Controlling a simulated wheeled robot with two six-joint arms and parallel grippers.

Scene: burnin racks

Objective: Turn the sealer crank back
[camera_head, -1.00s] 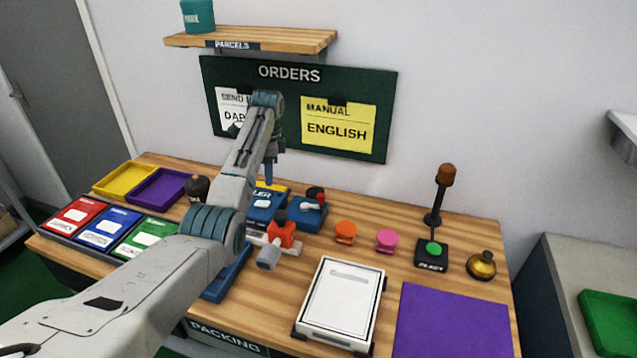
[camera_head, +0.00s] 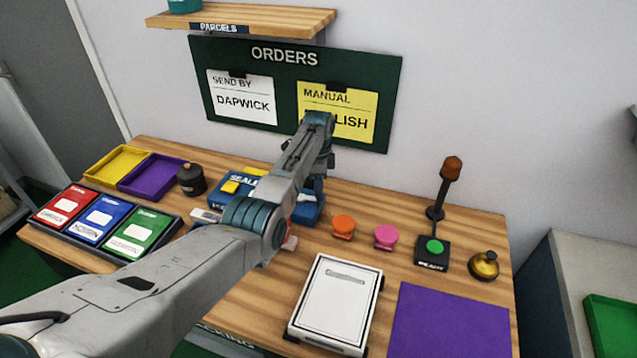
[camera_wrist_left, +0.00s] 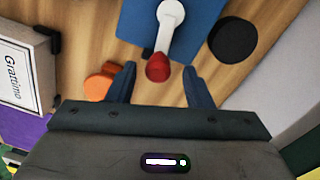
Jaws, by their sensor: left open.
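The blue sealer (camera_head: 230,188) stands at the back middle of the table, partly covered by my left arm. Its crank is hidden behind my arm in the head view. In the left wrist view the crank is a white arm (camera_wrist_left: 170,25) with a red knob (camera_wrist_left: 158,67), on the blue housing (camera_wrist_left: 200,22). My left gripper (camera_wrist_left: 160,82) is open, with one finger on each side of the red knob and gaps between. In the head view the left gripper (camera_head: 312,188) points down over the sealer's right part. My right gripper is not in view.
An orange stamp (camera_head: 343,227) and a pink stamp (camera_head: 386,236) stand right of the sealer. A dark round jar (camera_head: 190,180) stands to its left. Bare wood shows around the stamps.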

